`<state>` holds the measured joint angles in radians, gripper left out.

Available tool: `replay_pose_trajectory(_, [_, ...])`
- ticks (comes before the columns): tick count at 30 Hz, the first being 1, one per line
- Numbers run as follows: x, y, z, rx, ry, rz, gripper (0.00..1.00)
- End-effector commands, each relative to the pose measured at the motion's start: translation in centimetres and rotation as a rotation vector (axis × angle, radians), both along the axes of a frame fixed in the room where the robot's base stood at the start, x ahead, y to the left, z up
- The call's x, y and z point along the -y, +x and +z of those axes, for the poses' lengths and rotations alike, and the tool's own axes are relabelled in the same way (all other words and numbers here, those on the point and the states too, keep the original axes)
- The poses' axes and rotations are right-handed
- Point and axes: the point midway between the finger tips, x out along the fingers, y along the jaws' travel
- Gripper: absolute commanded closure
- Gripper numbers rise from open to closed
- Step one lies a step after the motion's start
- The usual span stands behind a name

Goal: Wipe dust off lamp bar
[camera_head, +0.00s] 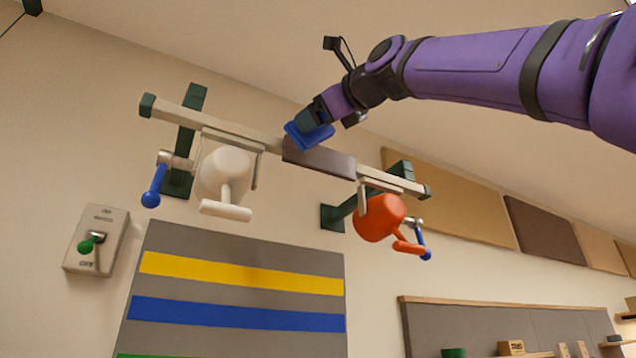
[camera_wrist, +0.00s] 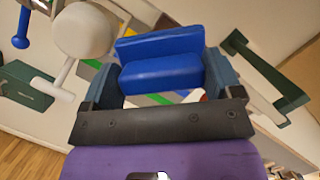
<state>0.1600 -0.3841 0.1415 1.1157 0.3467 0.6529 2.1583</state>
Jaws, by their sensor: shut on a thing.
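The lamp bar (camera_head: 180,113) is a pale, long bar on dark green wall brackets, sloping down to the right. A dark brown patch (camera_head: 320,159), which may be the dust, covers the front of its middle. My gripper (camera_head: 309,128) is at the bar's middle, just left of and above this patch. It is shut on a blue block-like wiper (camera_head: 311,139), which also shows between the fingers in the wrist view (camera_wrist: 162,75). The wiper overlaps the bar near the patch's left end; whether it touches is unclear.
A white lamp (camera_head: 222,172) hangs below the bar at left, and also shows in the wrist view (camera_wrist: 84,30). A red-orange lamp (camera_head: 378,218) hangs at right. Blue-knobbed handles (camera_head: 152,190) stick out beside them. A switch box (camera_head: 97,240) and striped panel (camera_head: 240,268) are on the wall below.

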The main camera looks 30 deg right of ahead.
Motion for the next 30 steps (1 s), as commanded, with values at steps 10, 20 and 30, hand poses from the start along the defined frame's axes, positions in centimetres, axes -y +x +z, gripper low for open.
replay_pose_trajectory(10, [0.0, -0.4, 0.0, 0.001, 0.0, 0.0, 0.34])
replay_pose_trajectory(20, [0.0, -2.9, 0.1, 0.001, 0.0, 0.0, 0.34])
replay_pose_trajectory(30, [0.0, -3.0, 0.0, 0.001, 0.0, 0.001, 0.34])
